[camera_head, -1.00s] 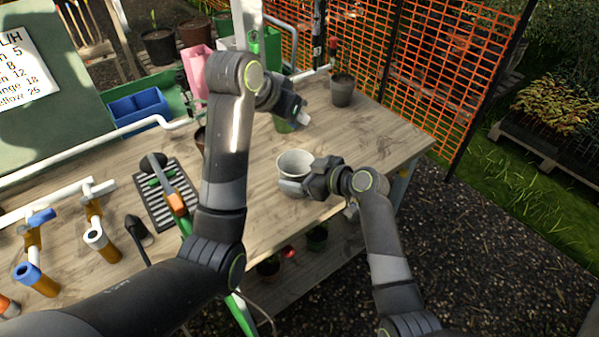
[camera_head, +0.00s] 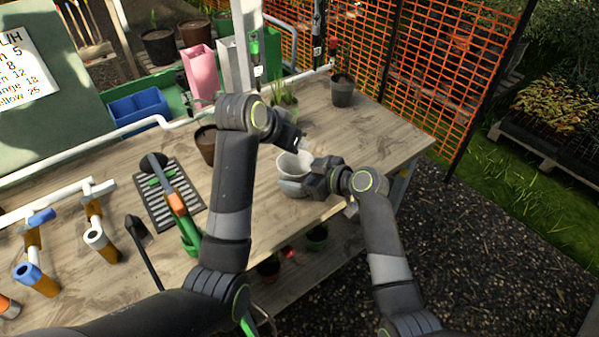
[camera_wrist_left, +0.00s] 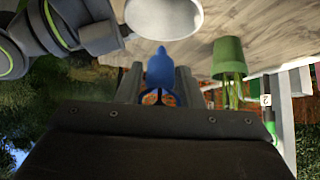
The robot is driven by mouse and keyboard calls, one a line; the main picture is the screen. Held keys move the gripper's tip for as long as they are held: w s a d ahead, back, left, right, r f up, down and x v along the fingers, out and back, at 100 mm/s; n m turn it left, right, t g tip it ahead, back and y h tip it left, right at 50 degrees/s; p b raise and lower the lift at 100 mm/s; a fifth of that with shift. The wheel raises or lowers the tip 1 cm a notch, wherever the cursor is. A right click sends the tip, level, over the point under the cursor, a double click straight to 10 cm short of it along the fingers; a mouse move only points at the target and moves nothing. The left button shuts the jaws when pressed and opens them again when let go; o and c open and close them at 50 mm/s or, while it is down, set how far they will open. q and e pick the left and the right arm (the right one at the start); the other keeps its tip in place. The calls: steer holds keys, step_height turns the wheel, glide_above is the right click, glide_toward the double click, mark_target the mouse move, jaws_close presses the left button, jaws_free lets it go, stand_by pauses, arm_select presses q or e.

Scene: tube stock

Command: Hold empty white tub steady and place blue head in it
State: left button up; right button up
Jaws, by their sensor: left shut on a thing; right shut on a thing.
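The white tub (camera_head: 291,163) stands on the wooden table near its front edge. My right gripper (camera_head: 306,184) is shut on the tub's right side. My left gripper (camera_head: 298,145) is above and just behind the tub in the head view, with its fingertips mostly hidden by the arm. In the left wrist view, the blue head (camera_wrist_left: 160,72) sits between the fingers of my left gripper (camera_wrist_left: 158,85), which is shut on it. The tub (camera_wrist_left: 165,15) appears just beyond the blue head there. I cannot tell whether the head is over the tub's opening.
A green pot with a plant (camera_wrist_left: 229,58) stands close to the tub. A brown pot (camera_head: 206,144) and a black tray (camera_head: 160,207) are to the left. The table (camera_head: 385,135) is bare at right.

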arm_select(q)
steer(key=shift+f, duration=2.65)
steer(key=o, duration=1)
steer(key=v, duration=1.2)
arm_select(e)
steer(key=o, duration=1.1)
steer(key=shift+c, duration=0.2)
